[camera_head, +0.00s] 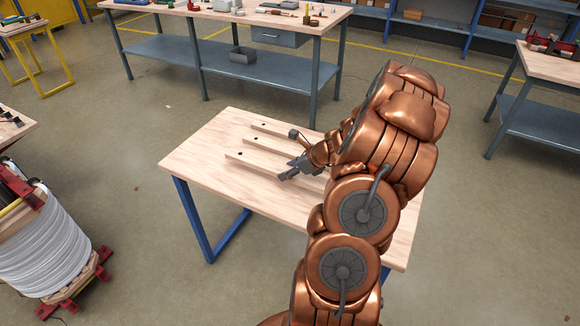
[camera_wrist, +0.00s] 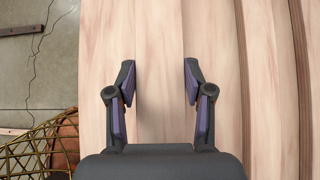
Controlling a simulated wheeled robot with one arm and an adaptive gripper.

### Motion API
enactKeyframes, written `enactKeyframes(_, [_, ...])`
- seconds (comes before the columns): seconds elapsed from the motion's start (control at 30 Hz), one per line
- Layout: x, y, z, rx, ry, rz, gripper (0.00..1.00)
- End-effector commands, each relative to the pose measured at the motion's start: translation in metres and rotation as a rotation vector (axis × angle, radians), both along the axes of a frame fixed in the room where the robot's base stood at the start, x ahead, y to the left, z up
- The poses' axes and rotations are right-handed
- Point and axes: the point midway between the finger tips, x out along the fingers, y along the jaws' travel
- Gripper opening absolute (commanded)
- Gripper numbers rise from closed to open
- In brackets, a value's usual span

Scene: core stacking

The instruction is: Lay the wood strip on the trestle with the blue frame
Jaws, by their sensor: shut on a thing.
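The trestle with the blue frame (camera_head: 210,155) has a pale wood top and stands in the middle of the head view. My gripper (camera_head: 288,174) is at the nearest wood strip (camera_head: 244,158). In the wrist view its two fingers (camera_wrist: 160,80) are shut on that wood strip (camera_wrist: 160,30), one along each side. Whether the strip touches the top or is slightly raised, I cannot tell. My arm hides the strips' right ends.
Two more strips lie beyond the held one, and they show at right in the wrist view (camera_wrist: 260,80). A yellow-framed trestle (camera_head: 50,62) stands far left. A cable spool (camera_head: 45,240) is at left. Workbenches (camera_head: 190,45) stand behind. Bare floor surrounds the trestle.

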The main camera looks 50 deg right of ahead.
Motion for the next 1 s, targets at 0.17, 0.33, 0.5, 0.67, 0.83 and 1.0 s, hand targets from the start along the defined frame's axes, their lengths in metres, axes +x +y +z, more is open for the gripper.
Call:
enactKeyframes(0.17, [0.017,-0.021,-0.001,-0.001,0.001,-0.001,0.0])
enactKeyframes(0.33, [0.028,-0.034,-0.004,0.0,0.001,-0.002,0.0])
enactKeyframes(0.5, [0.033,-0.038,-0.006,0.0,0.0,-0.003,0.0])
enactKeyframes(0.67, [0.033,-0.037,-0.019,0.003,0.0,-0.001,0.0])
enactKeyframes(0.83, [0.033,-0.036,-0.036,0.004,0.0,-0.001,0.0])
enactKeyframes(1.0, [0.032,-0.037,-0.04,0.001,0.0,-0.001,0.0])
